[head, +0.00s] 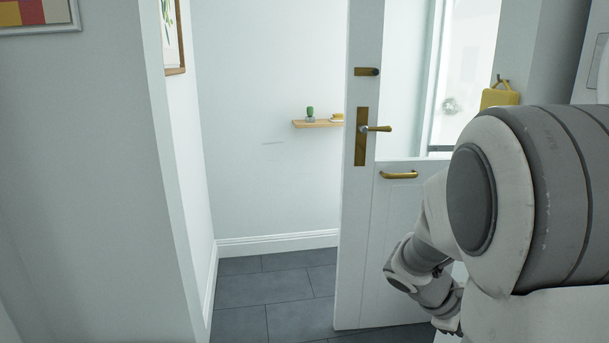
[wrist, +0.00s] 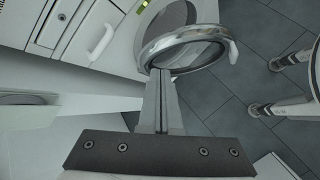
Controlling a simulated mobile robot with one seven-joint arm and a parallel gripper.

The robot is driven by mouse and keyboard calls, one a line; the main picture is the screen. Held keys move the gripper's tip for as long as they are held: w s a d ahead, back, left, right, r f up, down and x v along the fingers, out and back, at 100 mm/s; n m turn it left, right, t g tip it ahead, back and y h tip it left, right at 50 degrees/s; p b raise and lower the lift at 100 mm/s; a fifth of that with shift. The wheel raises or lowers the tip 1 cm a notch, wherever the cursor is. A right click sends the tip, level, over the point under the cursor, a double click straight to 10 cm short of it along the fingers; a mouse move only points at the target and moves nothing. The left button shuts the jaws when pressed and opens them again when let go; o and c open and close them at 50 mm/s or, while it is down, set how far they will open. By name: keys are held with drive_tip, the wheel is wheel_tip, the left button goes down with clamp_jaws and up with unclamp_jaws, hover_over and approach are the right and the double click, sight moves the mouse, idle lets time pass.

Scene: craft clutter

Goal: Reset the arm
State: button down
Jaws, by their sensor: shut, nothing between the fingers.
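My gripper (wrist: 161,74) shows in the wrist view with its two fingers together and nothing between them. Its tips point toward the chrome-rimmed round door (wrist: 148,54) of a white front-loading machine, and overlap its lower left edge in the picture. I cannot tell whether they touch it. In the head view my arm is folded at the right side, reaching down in front of the white room door. The gripper itself is not clearly seen there.
A white door (head: 361,230) with a brass handle (head: 376,129) stands open, with a clear doorway to its left. A small wooden shelf (head: 312,124) is on the wall beyond. White drawers (wrist: 55,22) and pale legs (wrist: 285,107) on dark tiles flank the gripper.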

drive_tip(key=s+a+r+m+t+y, duration=0.35)
drive_tip(key=s+a+r, duration=0.2)
drive_tip(key=a, duration=0.45)
drive_tip(key=s+a+r+m+t+y, duration=0.3)
drive_tip(key=s+a+r+m+y, duration=0.25)
drive_tip(key=a, duration=0.35)
wheel_tip(320, 180, up, 18)
drive_tip(key=a+p, duration=0.1)
drive_tip(key=p, duration=1.7)
drive_tip(key=shift+s+a+f+n, duration=0.15)
drive_tip(key=shift+s+n, duration=0.15)
drive_tip(key=shift+s, duration=0.15)
